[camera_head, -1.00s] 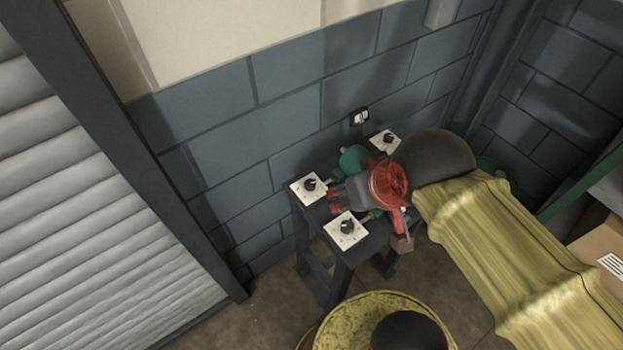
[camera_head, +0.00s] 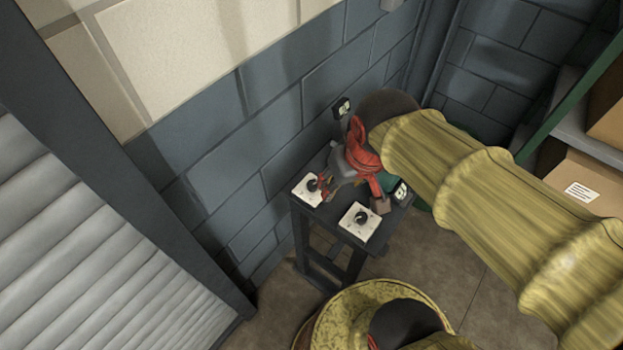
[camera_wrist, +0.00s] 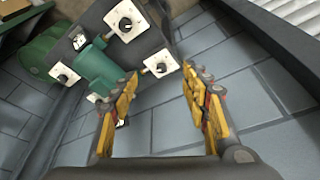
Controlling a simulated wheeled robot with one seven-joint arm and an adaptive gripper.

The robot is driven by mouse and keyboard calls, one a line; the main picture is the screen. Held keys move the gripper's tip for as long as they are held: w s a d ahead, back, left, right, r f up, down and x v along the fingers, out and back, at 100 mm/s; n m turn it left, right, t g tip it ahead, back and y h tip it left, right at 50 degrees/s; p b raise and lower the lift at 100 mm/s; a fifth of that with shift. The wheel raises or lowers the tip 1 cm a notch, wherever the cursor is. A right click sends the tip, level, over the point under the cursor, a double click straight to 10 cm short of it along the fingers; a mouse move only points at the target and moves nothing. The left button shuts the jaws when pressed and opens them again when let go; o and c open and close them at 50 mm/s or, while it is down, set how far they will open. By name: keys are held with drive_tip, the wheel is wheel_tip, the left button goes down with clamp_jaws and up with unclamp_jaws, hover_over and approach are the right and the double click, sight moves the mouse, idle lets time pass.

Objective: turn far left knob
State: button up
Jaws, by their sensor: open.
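The far left knob (camera_head: 312,185) is dark and sits on a white square plate at the stand's wall-side left corner. In the wrist view the far left knob (camera_wrist: 161,68) appears between my fingertips, beyond them. My gripper (camera_head: 327,183) is open, with red and orange fingers, over the plate's right side. In the wrist view my gripper (camera_wrist: 160,73) holds nothing. I cannot tell whether a finger touches the knob.
A near left knob (camera_head: 361,217) and a near right knob (camera_head: 401,189) sit on similar plates. A green fitting (camera_wrist: 95,62) stands between the plates. The dark stand (camera_head: 330,233) is close to the block wall (camera_head: 225,150), which bears a socket (camera_head: 341,107).

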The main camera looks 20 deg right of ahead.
drive_tip(key=w+f+n+g+p, duration=0.3)
drive_tip(key=w+f+g, duration=0.1)
drive_tip(key=w+f, duration=0.8)
drive_tip(key=n, duration=0.2)
hover_over(312, 184)
drive_tip(key=f, duration=0.5)
drive_tip(key=shift+s, duration=0.2)
drive_tip(key=shift+w+n, duration=0.25)
drive_tip(key=shift+n, duration=0.15)
wheel_tip(312, 184, down, 8)
drive_tip(key=shift+r+b, duration=0.25)
drive_tip(key=shift+b, duration=0.35)
drive_tip(key=shift+c, duration=0.4)
drive_tip(key=c, duration=1.1)
